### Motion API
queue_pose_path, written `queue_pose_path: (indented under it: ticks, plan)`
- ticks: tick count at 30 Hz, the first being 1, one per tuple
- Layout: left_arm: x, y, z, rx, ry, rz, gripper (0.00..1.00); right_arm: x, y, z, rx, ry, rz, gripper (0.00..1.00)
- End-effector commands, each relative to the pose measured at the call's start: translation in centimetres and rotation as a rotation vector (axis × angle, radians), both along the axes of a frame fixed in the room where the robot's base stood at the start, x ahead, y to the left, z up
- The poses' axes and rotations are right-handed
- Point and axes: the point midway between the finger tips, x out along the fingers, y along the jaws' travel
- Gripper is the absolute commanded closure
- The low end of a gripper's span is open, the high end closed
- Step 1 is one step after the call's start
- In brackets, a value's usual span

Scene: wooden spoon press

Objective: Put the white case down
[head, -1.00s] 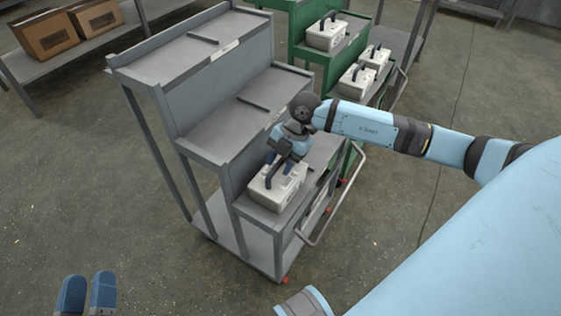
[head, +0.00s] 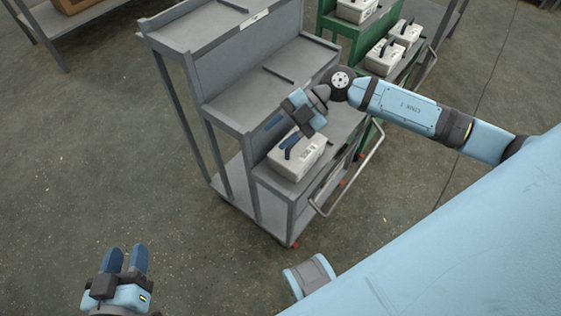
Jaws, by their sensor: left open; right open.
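My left gripper (head: 126,256) is open and empty at the lower left, over the floor and away from the cart.
A green cart (head: 329,22) with several white cases (head: 380,57) stands behind the grey cart. A push handle (head: 352,180) juts from the grey cart's right side. Another shelf (head: 78,24) stands at the top left. The floor at left is clear.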

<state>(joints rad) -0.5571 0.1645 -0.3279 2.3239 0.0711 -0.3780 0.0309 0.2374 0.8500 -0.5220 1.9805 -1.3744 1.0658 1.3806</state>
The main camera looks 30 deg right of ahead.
Motion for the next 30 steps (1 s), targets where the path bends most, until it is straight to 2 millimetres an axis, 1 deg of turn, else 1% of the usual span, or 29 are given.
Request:
queue_pose_path:
  ticks: [1, 3, 5, 6, 8, 9, 11, 12, 13, 15, 18, 22, 30]
  plan:
    - [0.0, 0.0, 0.0, 0.0, 0.0, 0.0, 0.57, -2.1, 4.3, 1.1, 0.24, -0.02, -0.023, 0.58]
    - [0.0, 0.0, 0.0, -0.001, -0.001, -0.001, 0.57, -3.5, 7.7, 3.6, 0.529, -0.056, -0.142, 0.58]
    - [0.0, 0.0, 0.1, -0.001, -0.001, -0.001, 0.57, -3.9, 9.0, 5.4, 0.726, -0.066, -0.302, 0.58]
    - [0.0, 0.0, 0.1, -0.001, -0.001, -0.001, 0.57, -4.0, 9.1, 6.1, 0.826, -0.056, -0.433, 0.58]
    - [0.0, 0.0, 0.1, -0.001, -0.002, -0.001, 0.57, -4.1, 8.8, 6.3, 0.924, -0.016, -0.646, 0.58]
    - [0.0, 0.0, 0.1, -0.001, -0.002, -0.001, 0.57, -4.2, 8.3, 5.7, 0.952, 0.025, -0.788, 0.58]
    - [0.0, 0.0, 0.1, -0.001, -0.002, -0.002, 0.57, -4.7, 7.7, 4.3, 0.951, 0.108, -0.98, 0.58]
    - [0.0, 0.0, 0.1, -0.002, -0.003, -0.002, 0.57, -5.2, 7.3, 3.2, 0.929, 0.17, -1.086, 0.58]
    - [0.0, 0.0, 0.1, -0.002, -0.003, -0.002, 0.57, -5.7, 7.2, 2.3, 0.905, 0.219, -1.152, 0.58]
    - [0.0, 0.0, 0.1, -0.002, -0.003, -0.002, 0.57, -7.1, 7.1, 0.4, 0.841, 0.325, -1.263, 0.58]
    - [0.0, 0.0, 0.1, -0.002, -0.004, -0.001, 0.57, -8.8, 7.3, -1.4, 0.762, 0.437, -1.339, 0.58]
    - [0.0, 0.0, 0.1, -0.002, -0.004, -0.001, 0.57, -9.8, 7.6, -2.3, 0.715, 0.498, -1.366, 0.58]
    - [0.0, 0.1, 0.2, -0.003, -0.001, 0.002, 0.57, -9.8, 7.6, -2.3, 0.709, 0.501, -1.366, 0.58]
